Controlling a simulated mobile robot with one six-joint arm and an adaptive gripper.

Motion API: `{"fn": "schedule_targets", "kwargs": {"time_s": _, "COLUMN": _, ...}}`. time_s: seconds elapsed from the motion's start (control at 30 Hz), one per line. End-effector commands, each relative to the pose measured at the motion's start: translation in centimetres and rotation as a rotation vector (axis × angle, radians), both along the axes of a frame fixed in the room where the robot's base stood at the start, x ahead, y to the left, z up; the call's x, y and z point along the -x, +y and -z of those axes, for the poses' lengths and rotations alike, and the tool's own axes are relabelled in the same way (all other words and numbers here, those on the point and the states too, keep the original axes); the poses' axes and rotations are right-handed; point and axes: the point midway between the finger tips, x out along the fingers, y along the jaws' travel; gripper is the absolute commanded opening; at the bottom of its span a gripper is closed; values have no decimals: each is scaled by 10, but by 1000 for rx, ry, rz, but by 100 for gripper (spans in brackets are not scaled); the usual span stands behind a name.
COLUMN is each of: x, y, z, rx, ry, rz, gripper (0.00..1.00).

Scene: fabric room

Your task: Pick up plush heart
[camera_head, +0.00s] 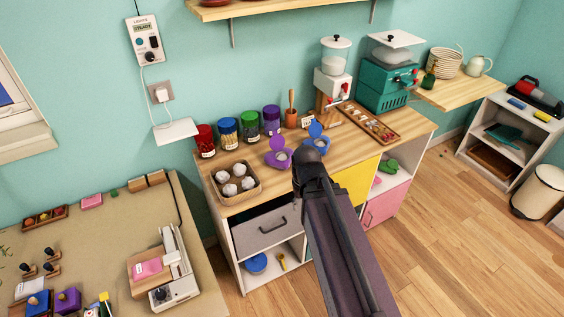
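I cannot pick out a plush heart for certain. A purple item (279,157) with a rounded, heart-like shape and a pale centre sits on the wooden counter (232,203). A similar blue item (318,141) sits to its right, partly hidden by my arm. My arm reaches up from the bottom of the head view, and its dark end (309,160) is over or in front of the counter's front edge, close to both items. The fingers are not clear, so I cannot tell whether my gripper is open or holds anything.
A basket of white balls (257,193) stands left on the counter. Several lidded jars (250,125) line the back. A wooden tray (388,137) and a teal machine (383,88) are right. The floor (450,230) at right is clear.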

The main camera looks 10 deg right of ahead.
Motion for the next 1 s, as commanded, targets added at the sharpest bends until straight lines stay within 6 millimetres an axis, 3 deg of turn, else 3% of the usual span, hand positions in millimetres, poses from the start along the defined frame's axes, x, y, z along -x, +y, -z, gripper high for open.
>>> {"fn": "schedule_targets", "kwargs": {"time_s": 0.17, "x": -4, "y": 0, "z": 0, "rx": 0, "ry": 0, "rz": 4, "gripper": 44}}
{"fn": "schedule_targets", "kwargs": {"time_s": 0.37, "x": -32, "y": -1, "z": -4, "rx": 0, "ry": 0, "rz": 46, "gripper": 44}}
{"fn": "schedule_targets", "kwargs": {"time_s": 0.57, "x": -94, "y": -8, "z": -11, "rx": 0, "ry": 0, "rz": 145, "gripper": 44}}
{"fn": "schedule_targets", "kwargs": {"time_s": 0.8, "x": -191, "y": -14, "z": -22, "rx": -1, "ry": 0, "rz": 311, "gripper": 44}}
{"fn": "schedule_targets", "kwargs": {"time_s": 1.0, "x": -258, "y": -19, "z": -30, "rx": -1, "ry": 0, "rz": 435, "gripper": 44}}
